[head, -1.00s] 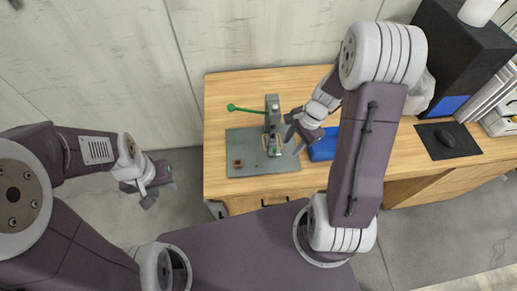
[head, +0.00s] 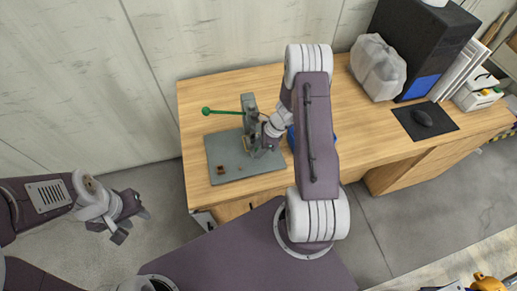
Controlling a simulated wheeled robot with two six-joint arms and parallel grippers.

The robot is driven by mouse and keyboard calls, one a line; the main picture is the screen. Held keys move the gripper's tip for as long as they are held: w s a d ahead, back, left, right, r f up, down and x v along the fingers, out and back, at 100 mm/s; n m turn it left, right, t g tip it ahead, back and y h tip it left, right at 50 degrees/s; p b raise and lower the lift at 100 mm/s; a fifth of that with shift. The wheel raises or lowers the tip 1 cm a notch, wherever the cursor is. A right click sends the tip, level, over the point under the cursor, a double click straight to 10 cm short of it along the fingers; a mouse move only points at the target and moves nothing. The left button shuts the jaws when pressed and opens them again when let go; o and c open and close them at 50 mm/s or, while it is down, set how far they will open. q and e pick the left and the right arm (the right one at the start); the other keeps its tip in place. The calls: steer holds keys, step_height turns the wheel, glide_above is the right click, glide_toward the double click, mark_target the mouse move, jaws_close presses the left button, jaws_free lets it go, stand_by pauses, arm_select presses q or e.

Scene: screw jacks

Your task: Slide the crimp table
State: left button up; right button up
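A grey press (head: 249,110) with a green-knobbed lever (head: 222,111) stands on a grey baseplate (head: 228,168) on the wooden desk. I take it for the crimp device; its small sliding table is hidden or too small to make out. A small brown block (head: 221,169) sits on the plate's left part. My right gripper (head: 258,146) is low at the press's front right side, over the plate. Its fingers overlap the press, so I cannot tell whether they touch or grip anything. My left gripper (head: 134,226) hangs empty left of the desk, its fingers apart.
A blue item (head: 291,138) lies partly hidden behind my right arm. A black box (head: 425,40), a pale bag (head: 378,67) and a mouse (head: 422,117) on a black pad (head: 440,124) are on the right. The desk's back left is clear; a wall stands behind.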

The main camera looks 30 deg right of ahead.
jaws_close()
steer(key=shift+w, duration=0.1)
stand_by(1.3)
